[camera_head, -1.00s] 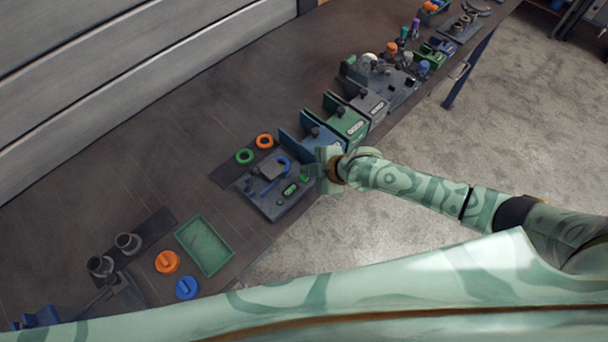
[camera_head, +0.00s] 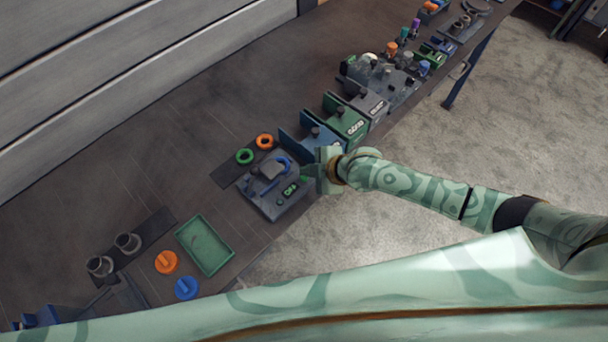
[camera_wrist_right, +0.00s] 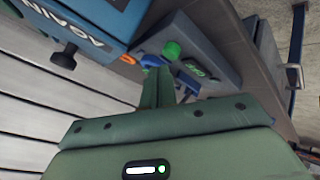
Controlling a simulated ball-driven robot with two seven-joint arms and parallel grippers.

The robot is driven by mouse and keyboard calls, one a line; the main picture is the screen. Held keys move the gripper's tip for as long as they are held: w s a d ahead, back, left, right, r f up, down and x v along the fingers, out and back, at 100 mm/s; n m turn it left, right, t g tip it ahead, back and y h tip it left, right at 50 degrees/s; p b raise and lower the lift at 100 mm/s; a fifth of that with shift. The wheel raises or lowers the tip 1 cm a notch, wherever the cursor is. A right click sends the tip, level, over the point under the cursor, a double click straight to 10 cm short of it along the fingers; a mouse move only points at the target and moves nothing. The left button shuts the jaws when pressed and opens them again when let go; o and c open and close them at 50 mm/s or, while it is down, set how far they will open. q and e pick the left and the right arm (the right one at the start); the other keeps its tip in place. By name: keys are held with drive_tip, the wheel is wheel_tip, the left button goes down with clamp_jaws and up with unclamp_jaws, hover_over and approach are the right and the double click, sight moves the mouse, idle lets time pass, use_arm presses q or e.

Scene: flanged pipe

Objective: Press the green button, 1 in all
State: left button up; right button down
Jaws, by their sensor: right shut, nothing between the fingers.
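The green button (camera_wrist_right: 171,50) is a round green cap standing up from a blue-grey unit (camera_wrist_right: 208,45) in the right wrist view. In the head view the same unit (camera_head: 262,204) sits at the bench's front edge; I cannot make out the button there for sure. My right gripper (camera_head: 307,178) is at the unit's right side in the head view. In the right wrist view its closed, empty fingers (camera_wrist_right: 157,72) point toward the button, and their tips appear just short of it. Whether they touch cannot be told. My left gripper is not in view.
The unit also carries a green-lit label (camera_wrist_right: 195,70) and a blue part (camera_head: 284,162). Green (camera_head: 245,156) and orange (camera_head: 265,141) rings lie behind. A green tray (camera_head: 232,262) lies to the left.

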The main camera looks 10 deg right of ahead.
drive_tip(key=shift+f, duration=0.35)
drive_tip(key=shift+f+b, duration=0.45)
idle(0.5)
drive_tip(key=shift+r, duration=0.1)
drive_tip(key=shift+r+p, duration=0.85)
wheel_tip(320, 180, up, 5)
drive_tip(key=p, duration=0.4)
drive_tip(key=shift+p, duration=0.35)
drive_tip(key=shift+f, duration=0.1)
idle(0.4)
